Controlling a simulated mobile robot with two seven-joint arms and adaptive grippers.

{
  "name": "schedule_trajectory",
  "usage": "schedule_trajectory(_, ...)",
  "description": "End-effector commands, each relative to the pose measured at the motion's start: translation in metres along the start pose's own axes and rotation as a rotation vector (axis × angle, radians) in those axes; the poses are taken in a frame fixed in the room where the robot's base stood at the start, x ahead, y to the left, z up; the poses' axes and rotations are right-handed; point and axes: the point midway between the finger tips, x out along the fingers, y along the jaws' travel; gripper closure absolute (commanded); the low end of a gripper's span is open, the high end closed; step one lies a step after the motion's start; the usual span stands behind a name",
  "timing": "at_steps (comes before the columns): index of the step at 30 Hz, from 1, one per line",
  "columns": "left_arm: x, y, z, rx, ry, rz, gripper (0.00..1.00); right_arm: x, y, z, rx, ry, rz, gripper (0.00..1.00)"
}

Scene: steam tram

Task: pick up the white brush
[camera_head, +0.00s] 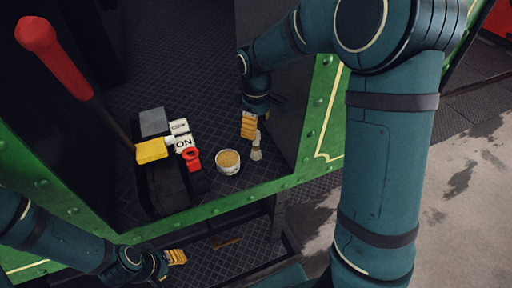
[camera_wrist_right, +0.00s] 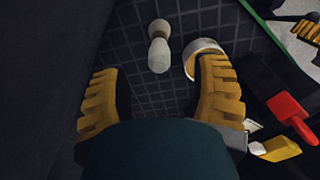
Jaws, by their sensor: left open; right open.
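The white brush (camera_head: 256,150) stands on the dark checkered floor of the tram, just right of a white bowl; it looks upright. In the right wrist view the brush (camera_wrist_right: 159,46) shows ahead of my open fingers, in the space between them, and is not touched. My right gripper (camera_head: 249,124) is open and empty, just above and behind the brush; its yellow fingers also show in the right wrist view (camera_wrist_right: 160,100). My left gripper (camera_head: 176,257) is low at the left, outside the green edge, far from the brush, open and empty.
The white bowl (camera_head: 228,161) with tan contents stands close to the brush. Left of it are a red object (camera_head: 192,159), a white "ON" sign (camera_head: 184,143), a yellow block (camera_head: 151,150) and a grey block (camera_head: 153,121). A dark wall (camera_head: 285,110) is close at right.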

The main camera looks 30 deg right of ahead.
Motion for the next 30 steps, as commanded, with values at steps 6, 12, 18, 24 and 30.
schedule_trajectory(6,0.009,-0.004,0.003,0.002,-0.005,0.001,0.53,0.032,0.0,0.001,-0.001,-0.004,-0.001,0.38)
schedule_trajectory(12,0.013,-0.005,0.002,0.002,-0.003,0.001,0.53,0.05,0.0,0.0,0.0,-0.002,0.0,0.38)
schedule_trajectory(18,0.012,-0.004,0.002,0.002,-0.002,0.001,0.53,0.05,0.0,0.0,0.0,0.0,0.001,0.38)
schedule_trajectory(24,0.012,-0.004,0.002,0.002,-0.002,0.001,0.53,0.05,0.0,0.0,0.0,0.0,0.001,0.85)
schedule_trajectory(30,0.012,-0.005,0.002,0.002,-0.002,0.0,0.53,0.05,0.001,0.0,0.0,0.0,0.001,1.0)
